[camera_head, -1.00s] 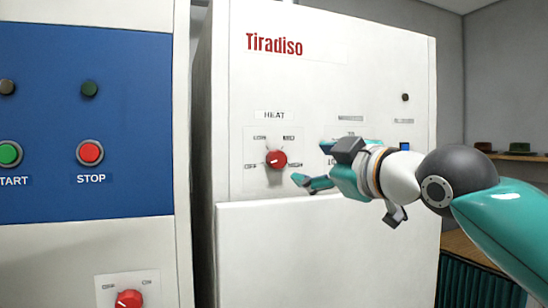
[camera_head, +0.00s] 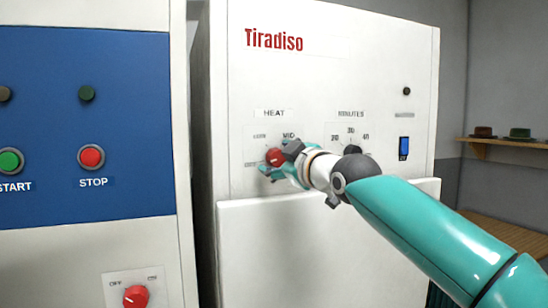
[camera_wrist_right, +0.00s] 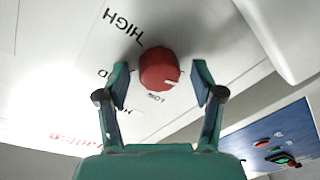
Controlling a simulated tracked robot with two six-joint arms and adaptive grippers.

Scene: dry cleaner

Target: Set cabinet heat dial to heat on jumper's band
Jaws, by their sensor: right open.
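The red heat dial (camera_head: 274,157) is on the white cabinet (camera_head: 300,80) under the HEAT label. LOW and MID labels show around it in the head view, with the lower ones partly covered. My right gripper (camera_head: 281,160) is at the dial from the right, open. In the right wrist view the dial (camera_wrist_right: 158,68) lies between the two spread fingers, with a gap on each side. Its white mark points right there, away from HIGH, on the side near LOW. No jumper shows. My left gripper is not in view.
A MINUTES dial (camera_head: 352,150) and a blue switch (camera_head: 404,148) are right of the heat dial. A neighbouring blue panel (camera_head: 60,130) has START and STOP buttons, with another red dial (camera_head: 136,296) below. A shelf (camera_head: 500,143) holds hats at far right.

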